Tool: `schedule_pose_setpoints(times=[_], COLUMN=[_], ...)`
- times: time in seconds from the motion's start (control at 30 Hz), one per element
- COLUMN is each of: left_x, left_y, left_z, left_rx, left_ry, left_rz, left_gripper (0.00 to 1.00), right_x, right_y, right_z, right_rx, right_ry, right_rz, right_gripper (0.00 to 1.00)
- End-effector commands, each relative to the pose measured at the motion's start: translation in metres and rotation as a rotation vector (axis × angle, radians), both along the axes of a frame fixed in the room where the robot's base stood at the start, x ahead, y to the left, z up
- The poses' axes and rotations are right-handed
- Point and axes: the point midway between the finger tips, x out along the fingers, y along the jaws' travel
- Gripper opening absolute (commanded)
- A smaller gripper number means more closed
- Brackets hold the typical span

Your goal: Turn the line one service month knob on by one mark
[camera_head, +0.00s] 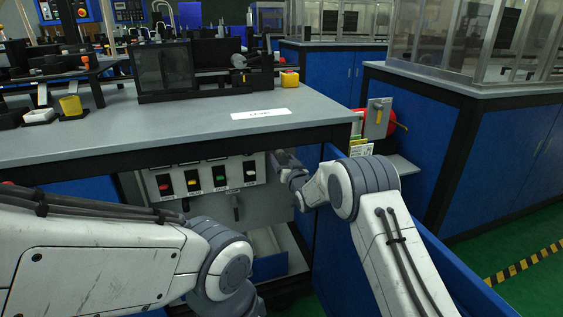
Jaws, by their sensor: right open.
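A pale control panel (205,197) sits under the front edge of the grey bench. I cannot tell which part is the service month knob; labels are too small to read. My right gripper (283,160) is at the panel's right end, just below the bench edge. It is small and dark, and is open; whether it touches or surrounds a knob is hidden. My left arm crosses the lower left; its gripper does not show.
The bench top (200,118) overhangs the panel and carries a white label card (261,114). A grey box with a yellow handle (378,115) and red disc stands right of the bench. A blue panel (440,265) runs along the lower right.

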Motion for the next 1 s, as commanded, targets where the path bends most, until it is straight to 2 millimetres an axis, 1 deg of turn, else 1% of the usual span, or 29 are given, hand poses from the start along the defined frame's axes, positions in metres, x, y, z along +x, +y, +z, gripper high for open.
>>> schedule_pose_setpoints(times=[0.13,0.37,0.4,0.47,0.5,0.6,0.83,1.0], left_x=[0.0,0.0,0.0,0.0,0.0,0.0,0.0,-0.0001], left_y=[0.0,0.0,0.0,0.0,0.0,0.0,0.0001,0.0], left_z=[-0.0016,-0.0014,-0.0014,-0.0014,-0.0014,-0.0014,-0.0009,0.0007], left_rx=[0.0,0.0,0.0,0.0,0.0,0.0,0.0,0.0], left_ry=[0.0,0.0,0.0,0.0,0.0,0.0,0.0,0.0], left_rz=[0.0,0.0,0.0,0.0,0.0,0.0,0.0,0.0], left_gripper=[0.0,0.0,0.0,0.0,0.0,0.0,0.0,0.0], right_x=[0.0049,0.0053,0.0053,0.0052,0.0051,0.0051,0.005,0.005], right_y=[0.003,0.0042,0.0042,0.0043,0.0043,0.0044,0.0043,0.0044], right_z=[0.0003,0.0005,0.0005,0.0004,0.0004,0.0003,0.0003,0.0005], right_rx=[0.0,0.0,0.0,0.0,0.0,0.0,0.011,0.065], right_ry=[0.0,0.001,0.0,0.0,0.0,0.0,0.004,0.021], right_rz=[0.002,0.002,0.003,0.003,0.003,0.003,0.003,0.003], right_gripper=[0.77,0.77,0.73,0.5,0.34,0.0,0.0,0.0])
